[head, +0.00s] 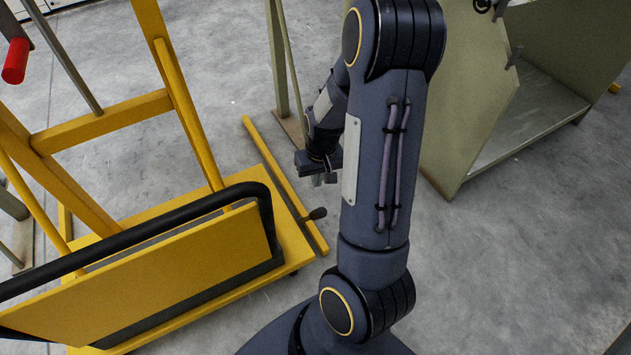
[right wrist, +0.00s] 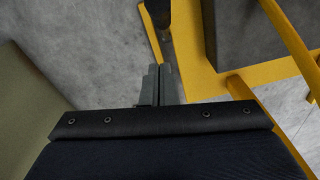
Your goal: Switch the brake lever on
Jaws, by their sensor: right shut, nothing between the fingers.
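A short lever with a black knob (head: 317,213) sticks out from the edge of the yellow trolley's base; I take it to be the brake lever. My right gripper (head: 323,179) is just above and beyond this knob in the head view, apart from it. In the right wrist view the fingers (right wrist: 160,84) are together and empty. A dark, tapering piece (right wrist: 157,14) shows beyond the fingertips there, at the top edge; I cannot tell if it is the lever. My left gripper is not in view.
The yellow trolley (head: 285,215) with its black push rail (head: 170,218) fills the left. A yellow bar (head: 270,165) lies along the floor beside it. A red grip (head: 15,61) is at upper left.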

